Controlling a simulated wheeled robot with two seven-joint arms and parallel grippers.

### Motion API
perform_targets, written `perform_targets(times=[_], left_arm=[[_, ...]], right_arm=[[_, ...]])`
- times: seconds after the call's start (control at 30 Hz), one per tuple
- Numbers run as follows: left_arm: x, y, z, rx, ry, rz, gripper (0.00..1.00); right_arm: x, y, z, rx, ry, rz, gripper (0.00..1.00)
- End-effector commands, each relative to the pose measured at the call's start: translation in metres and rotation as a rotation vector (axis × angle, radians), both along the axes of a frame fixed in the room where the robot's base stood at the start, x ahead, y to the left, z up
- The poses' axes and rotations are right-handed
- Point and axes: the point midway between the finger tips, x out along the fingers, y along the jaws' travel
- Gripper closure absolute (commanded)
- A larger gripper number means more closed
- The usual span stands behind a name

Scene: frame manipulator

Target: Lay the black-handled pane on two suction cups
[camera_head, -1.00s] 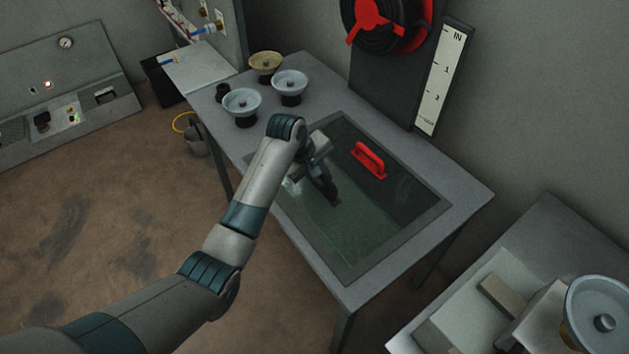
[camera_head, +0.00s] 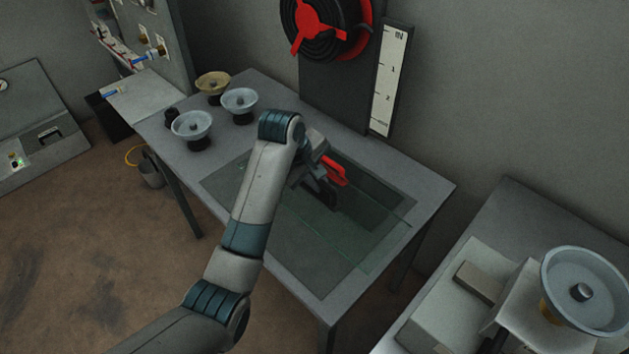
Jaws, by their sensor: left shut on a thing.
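My left gripper (camera_head: 318,184) is over the frame table and shut on the black handle (camera_head: 322,196) of a clear greenish pane (camera_head: 345,232). The wrist partly hides the grip. The pane is over the dark recessed area of the table, and I cannot tell its height. A red handle (camera_head: 333,173) shows just behind the gripper, partly covered. Two blue-grey suction cups (camera_head: 192,125) (camera_head: 239,102) and a yellowish one (camera_head: 212,85) stand at the table's far left end. My right gripper is not in view.
The frame table (camera_head: 435,200) has a grey rim around the recess. A side table at the lower right holds a large grey cup (camera_head: 583,292) and a block (camera_head: 480,281). A red reel (camera_head: 322,25) and a scale board (camera_head: 390,80) stand behind.

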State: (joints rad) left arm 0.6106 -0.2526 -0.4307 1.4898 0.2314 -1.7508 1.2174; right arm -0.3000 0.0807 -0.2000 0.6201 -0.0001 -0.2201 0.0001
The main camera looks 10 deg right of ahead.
Motion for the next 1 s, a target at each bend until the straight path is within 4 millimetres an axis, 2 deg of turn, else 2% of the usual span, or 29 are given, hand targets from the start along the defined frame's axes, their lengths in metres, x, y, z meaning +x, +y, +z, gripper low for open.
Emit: perform_targets(times=[0.37,0.57,0.77,1.0], left_arm=[[0.001,-0.001,0.003,-0.003,-0.004,-0.001,1.0],[0.003,0.008,0.002,-0.002,-0.006,-0.005,1.0],[0.006,0.035,0.002,0.0,-0.007,-0.023,1.0],[0.003,0.086,0.005,0.002,-0.008,-0.076,1.0]], right_arm=[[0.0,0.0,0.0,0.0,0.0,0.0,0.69],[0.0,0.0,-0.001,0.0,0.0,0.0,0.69],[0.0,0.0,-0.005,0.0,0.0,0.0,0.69],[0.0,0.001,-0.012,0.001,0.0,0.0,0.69]])
